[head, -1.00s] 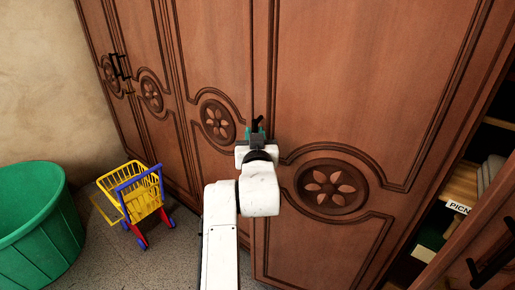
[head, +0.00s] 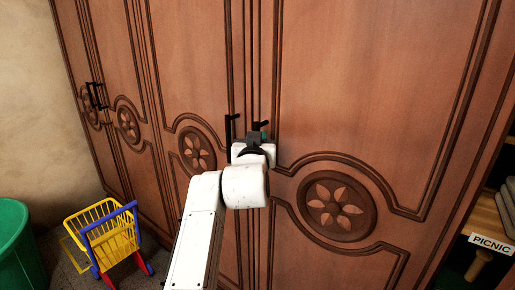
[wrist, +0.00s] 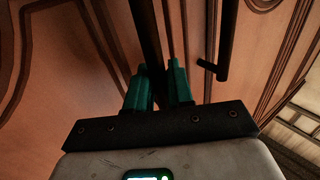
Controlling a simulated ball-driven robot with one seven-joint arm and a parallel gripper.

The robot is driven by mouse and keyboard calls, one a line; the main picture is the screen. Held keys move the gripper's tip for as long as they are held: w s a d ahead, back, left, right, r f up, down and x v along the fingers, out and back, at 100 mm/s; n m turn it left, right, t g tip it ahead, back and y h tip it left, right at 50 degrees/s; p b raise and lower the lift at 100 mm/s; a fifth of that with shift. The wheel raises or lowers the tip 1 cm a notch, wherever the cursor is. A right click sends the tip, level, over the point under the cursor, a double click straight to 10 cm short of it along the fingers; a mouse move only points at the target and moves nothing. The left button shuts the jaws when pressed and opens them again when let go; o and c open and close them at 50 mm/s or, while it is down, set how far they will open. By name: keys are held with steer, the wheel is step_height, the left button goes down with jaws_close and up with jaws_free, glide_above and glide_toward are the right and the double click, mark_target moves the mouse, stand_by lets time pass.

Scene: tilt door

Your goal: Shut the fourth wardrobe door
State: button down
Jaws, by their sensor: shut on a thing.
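The fourth wardrobe door (head: 390,75) is the broad brown panel with a carved flower medallion, right of my gripper in the head view. Its black handle (head: 260,126) stands near its left edge. My gripper (head: 264,137) is shut on this handle; the wrist view shows the teal fingers (wrist: 158,85) on both sides of the dark bar (wrist: 148,35). A second black handle (head: 229,128), on the neighbouring door to the left, is close beside my gripper and apart from it. The fourth door looks almost in line with that neighbour; my arm hides part of the seam.
An open compartment with shelves and a PICNIC label (head: 491,243) is at the far right. A yellow toy cart (head: 104,238) and a green tub (head: 18,250) stand on the floor at the left.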

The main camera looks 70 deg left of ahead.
steer(key=shift+f, duration=0.2)
steer(key=c, duration=1.4)
jaws_free()
steer(key=shift+s+r, duration=0.1)
steer(key=shift+c, duration=0.2)
steer(key=o, duration=0.3)
steer(key=shift+d, duration=0.1)
steer(key=p+v, duration=0.1)
steer(key=v, duration=0.9)
steer(key=shift+d, duration=0.3)
